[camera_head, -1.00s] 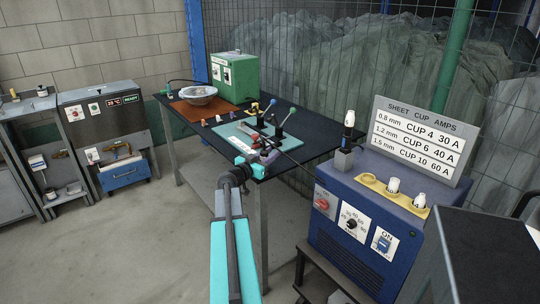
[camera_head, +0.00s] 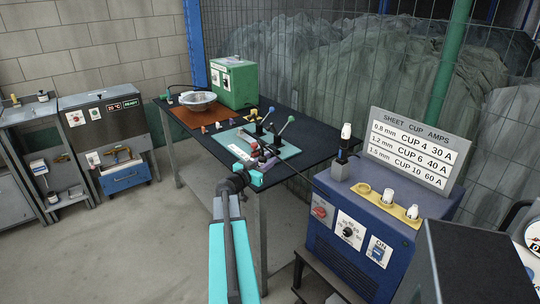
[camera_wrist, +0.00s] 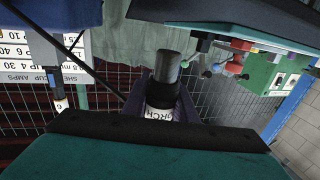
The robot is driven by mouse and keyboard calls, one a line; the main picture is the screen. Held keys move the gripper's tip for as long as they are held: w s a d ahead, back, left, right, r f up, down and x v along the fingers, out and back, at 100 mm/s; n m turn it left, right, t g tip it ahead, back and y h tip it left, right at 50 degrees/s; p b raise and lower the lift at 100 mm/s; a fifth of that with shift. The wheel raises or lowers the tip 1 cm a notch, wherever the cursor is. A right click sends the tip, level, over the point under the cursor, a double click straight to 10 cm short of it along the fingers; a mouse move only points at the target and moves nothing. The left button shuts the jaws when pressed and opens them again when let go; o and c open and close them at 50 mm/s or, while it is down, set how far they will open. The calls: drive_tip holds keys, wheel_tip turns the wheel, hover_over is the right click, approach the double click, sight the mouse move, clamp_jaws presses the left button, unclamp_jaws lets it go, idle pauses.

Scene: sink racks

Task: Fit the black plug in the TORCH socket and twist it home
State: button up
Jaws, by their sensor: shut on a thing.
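My gripper (camera_head: 250,173) is at the front edge of the dark table in the head view, at the end of my teal arm. In the wrist view my gripper (camera_wrist: 160,103) appears shut on the black plug (camera_wrist: 170,66), a short dark cylinder with a white band below it. The band is partly covered and reads "ORCH". In the head view the plug is too small to make out clearly. A thin dark cable runs from near the gripper toward the blue power unit (camera_head: 345,265). I cannot pick out the TORCH socket in either view.
The table (camera_head: 215,137) carries a teal mat (camera_head: 285,151) with levers, a bowl (camera_head: 198,97) and a green box (camera_head: 234,84). A torch (camera_head: 344,143) stands upright on the power unit, beside cups and an amps sign (camera_head: 415,150). Open floor lies at left.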

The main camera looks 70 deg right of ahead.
drive_tip(key=s+a+r+p, duration=0.1)
drive_tip(key=s+a+p, duration=0.3)
drive_tip(key=a+p, duration=0.4)
drive_tip(key=a, duration=0.4)
drive_tip(key=shift+a+r, duration=0.15)
drive_tip(key=shift+a, duration=0.1)
drive_tip(key=shift+w, duration=0.15)
idle(0.9)
